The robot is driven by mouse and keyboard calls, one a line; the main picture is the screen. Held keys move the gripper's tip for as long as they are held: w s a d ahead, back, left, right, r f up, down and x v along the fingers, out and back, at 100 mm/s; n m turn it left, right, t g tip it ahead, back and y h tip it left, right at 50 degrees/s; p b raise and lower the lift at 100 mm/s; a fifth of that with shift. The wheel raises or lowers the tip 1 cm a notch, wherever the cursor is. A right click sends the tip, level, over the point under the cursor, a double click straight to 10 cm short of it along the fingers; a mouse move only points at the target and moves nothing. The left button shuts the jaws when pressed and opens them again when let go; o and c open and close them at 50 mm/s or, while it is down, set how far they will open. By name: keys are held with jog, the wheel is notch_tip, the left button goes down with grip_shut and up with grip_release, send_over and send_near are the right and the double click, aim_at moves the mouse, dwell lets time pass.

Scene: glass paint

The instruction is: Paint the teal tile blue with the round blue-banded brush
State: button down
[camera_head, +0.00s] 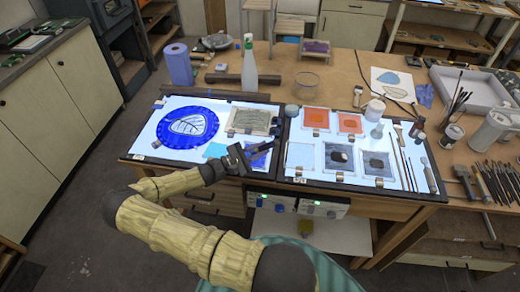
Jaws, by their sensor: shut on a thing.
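My gripper (247,155) is over the right part of the left light panel, shut on a thin dark item that looks like a brush (264,149). Its band and tip are too small to make out. The teal tile (214,150) lies flat on the panel just left of my gripper, with part of it hidden by the gripper and wrist. A deep blue tile (260,160) lies just right of the gripper, partly covered by it. I cannot tell whether the brush touches either tile.
A round blue plate with a leaf pattern (163,130) and a grey-beige tile (249,120) lie on the left panel. The right panel (350,182) holds orange, pale and dark tiles, with brushes at its right side. A bottle (249,68) and blue roll (178,65) stand behind.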

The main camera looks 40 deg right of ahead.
jog(key=shift+r+p, duration=0.5)
jog(key=shift+r, duration=0.55)
notch_tip(320, 180, up, 4)
jog(key=p, duration=0.2)
jog(key=shift+p, duration=0.3)
jog(key=shift+a, duration=0.1)
jog(key=w+a+f+n+t+y+b, duration=0.3)
jog(key=a+f+n+t, duration=0.3)
jog(key=t, duration=0.4)
jog(key=w+a+f+n+t+y+b, duration=0.35)
jog(key=a+n+t, duration=0.35)
jog(key=a+t, duration=0.25)
jog(key=s+a+f+n+t+y+b, duration=0.1)
jog(key=a+f+n+t+y, duration=0.4)
jog(key=a+f+n+y, duration=0.3)
jog(key=a+f+y, duration=0.3)
jog(key=f+y, duration=0.1)
jog(key=shift+s+a+b, duration=0.15)
jog(key=shift+b, duration=0.25)
